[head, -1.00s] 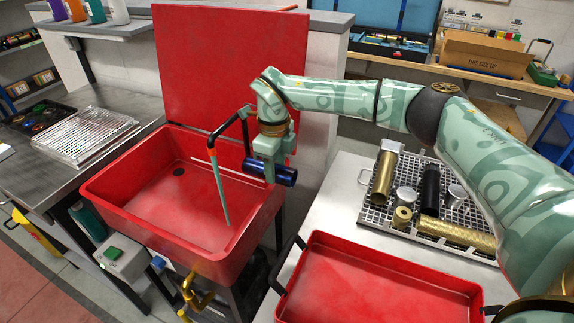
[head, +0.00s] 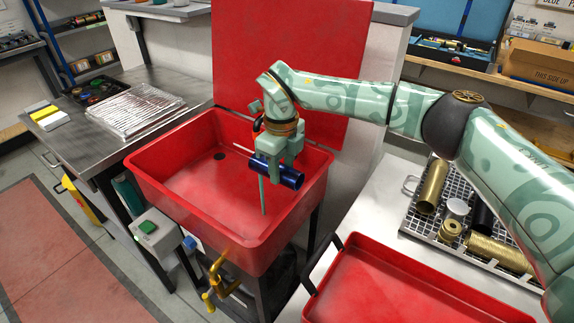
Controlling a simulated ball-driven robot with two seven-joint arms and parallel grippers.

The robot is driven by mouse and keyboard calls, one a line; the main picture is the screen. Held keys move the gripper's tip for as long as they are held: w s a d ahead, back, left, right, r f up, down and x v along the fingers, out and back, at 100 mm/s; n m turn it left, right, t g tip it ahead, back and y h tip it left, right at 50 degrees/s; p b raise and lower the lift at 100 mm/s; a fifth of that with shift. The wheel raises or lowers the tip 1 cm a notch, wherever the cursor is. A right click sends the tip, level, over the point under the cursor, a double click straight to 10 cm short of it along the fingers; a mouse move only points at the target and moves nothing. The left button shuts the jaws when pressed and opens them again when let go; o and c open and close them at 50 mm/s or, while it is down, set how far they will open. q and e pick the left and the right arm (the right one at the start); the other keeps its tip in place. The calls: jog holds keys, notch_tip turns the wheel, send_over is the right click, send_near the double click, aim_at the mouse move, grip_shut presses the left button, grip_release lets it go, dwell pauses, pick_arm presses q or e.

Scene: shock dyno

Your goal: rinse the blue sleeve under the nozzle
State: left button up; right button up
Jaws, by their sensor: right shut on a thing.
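The blue sleeve (head: 288,179) is a short dark blue metallic tube lying roughly level. My right gripper (head: 277,164) is shut on it and holds it above the right part of the red sink basin (head: 190,192). The nozzle's black bent pipe (head: 258,124) is mostly hidden behind my right gripper. A thin teal tapered shape (head: 262,195) shows below the sleeve's left part and points down into the basin; I cannot tell if it is water. The sleeve overlaps this shape in the picture, but I cannot tell whether they touch. My left gripper is not in view.
A red splash panel (head: 300,50) stands behind the basin. A red tray (head: 400,285) with black handles lies at front right. A metal grid rack (head: 425,225) with several cylinders sits behind it.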

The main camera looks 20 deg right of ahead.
jog(key=shift+w, duration=0.1)
dwell(0.4)
jog(key=shift+w+d, duration=0.1)
jog(key=shift+w, duration=0.4)
jog(key=shift+s+r, duration=0.15)
jog(key=shift+s, duration=0.15)
jog(key=shift+s+p, duration=0.25)
jog(key=shift+p, duration=0.35)
jog(key=shift+s, duration=0.1)
jog(key=shift+w+f, duration=0.2)
